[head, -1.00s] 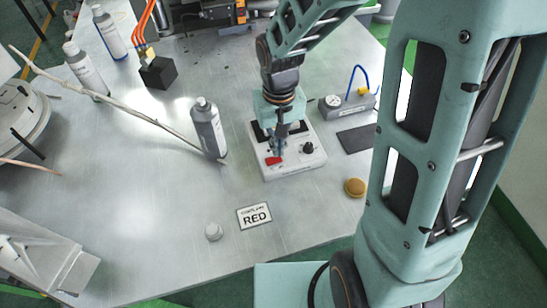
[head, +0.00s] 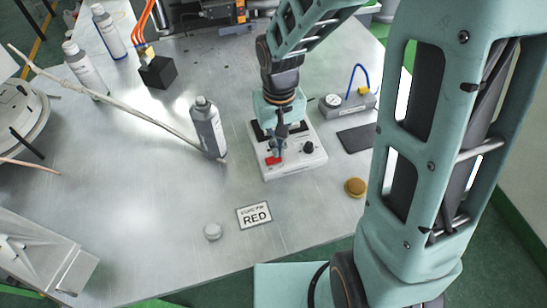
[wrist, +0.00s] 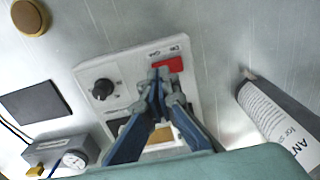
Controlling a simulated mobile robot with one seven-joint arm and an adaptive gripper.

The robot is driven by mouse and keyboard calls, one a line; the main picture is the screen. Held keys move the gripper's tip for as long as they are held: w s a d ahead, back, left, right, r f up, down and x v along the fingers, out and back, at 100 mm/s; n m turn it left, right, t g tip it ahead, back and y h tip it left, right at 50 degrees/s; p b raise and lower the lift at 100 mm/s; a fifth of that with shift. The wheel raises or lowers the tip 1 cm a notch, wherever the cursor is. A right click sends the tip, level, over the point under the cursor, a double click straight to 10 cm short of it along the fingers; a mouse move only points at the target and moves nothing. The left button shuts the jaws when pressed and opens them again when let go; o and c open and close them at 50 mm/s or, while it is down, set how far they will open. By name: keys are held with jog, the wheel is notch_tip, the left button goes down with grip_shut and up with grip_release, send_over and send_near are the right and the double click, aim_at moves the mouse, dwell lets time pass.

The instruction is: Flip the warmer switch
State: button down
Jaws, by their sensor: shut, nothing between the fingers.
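The warmer (head: 296,165) is a white box on the metal table, with a black knob (head: 308,147) and a red switch (head: 274,161) on its front panel. In the wrist view the red switch (wrist: 169,65) lies just beyond my fingertips, by the panel's printed labels. My gripper (head: 277,147) is over the warmer, pointing down at the switch. In the wrist view my gripper (wrist: 158,78) has its blue fingers together with nothing held. The fingertips are at or very near the switch's edge; I cannot tell whether they touch. The fingers and wrist hide part of the warmer's rear.
A gauge box (head: 346,105) with a blue hose and a dark pad (head: 356,139) lie to the right. A brown disc (head: 355,187), a RED sign (head: 254,215) and a white cap (head: 212,231) sit in front.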

jog(key=shift+f+b, duration=0.9)
jog(key=shift+f, duration=0.2)
dwell(0.3)
jog(key=shift+r+p, duration=2.8)
jog(key=shift+r, duration=0.8)
